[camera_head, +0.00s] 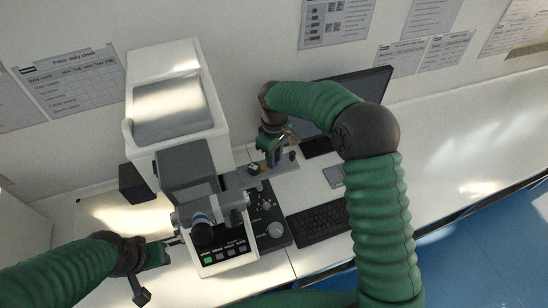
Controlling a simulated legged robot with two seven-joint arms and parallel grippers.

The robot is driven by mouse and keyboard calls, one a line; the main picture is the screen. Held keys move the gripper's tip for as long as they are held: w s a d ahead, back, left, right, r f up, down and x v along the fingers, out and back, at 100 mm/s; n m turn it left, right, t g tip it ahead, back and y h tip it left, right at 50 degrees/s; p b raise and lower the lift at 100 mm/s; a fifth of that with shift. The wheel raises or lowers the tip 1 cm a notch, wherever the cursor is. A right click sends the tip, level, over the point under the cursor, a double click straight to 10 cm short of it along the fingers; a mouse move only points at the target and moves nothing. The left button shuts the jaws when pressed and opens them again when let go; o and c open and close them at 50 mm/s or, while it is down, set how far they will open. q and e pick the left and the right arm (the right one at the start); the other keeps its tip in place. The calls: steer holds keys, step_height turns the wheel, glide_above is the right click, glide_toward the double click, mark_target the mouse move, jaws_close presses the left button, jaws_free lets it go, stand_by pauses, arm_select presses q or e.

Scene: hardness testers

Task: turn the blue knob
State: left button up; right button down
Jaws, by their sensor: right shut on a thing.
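The hardness tester (211,100) is a white machine with a grey top panel, standing left of centre on the bench. My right gripper (273,150) points down just right of the tester. It is shut on a small dark-bluish part, which I take to be the blue knob (275,159); the fingers and wrist hide most of it. My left gripper (166,247) is low at the left, beside the tester's front, apart from the knob. Its fingers are too small and dark to tell whether they are open.
A black control base with a silver dial (275,230) lies right of the tester's front. A keyboard (320,222) and a monitor (378,84) stand further right, partly behind my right arm. The bench (460,170) is clear at the far right.

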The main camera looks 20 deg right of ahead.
steer(key=m, duration=0.4)
steer(key=shift+w+r+m, duration=0.1)
steer(key=shift+m, duration=0.2)
steer(key=m, duration=0.4)
steer(key=shift+m, duration=0.3)
steer(key=m, duration=0.4)
steer(key=shift+m, duration=2.3)
steer(key=c, duration=1.4)
jaws_free()
steer(key=shift+o, duration=1.1)
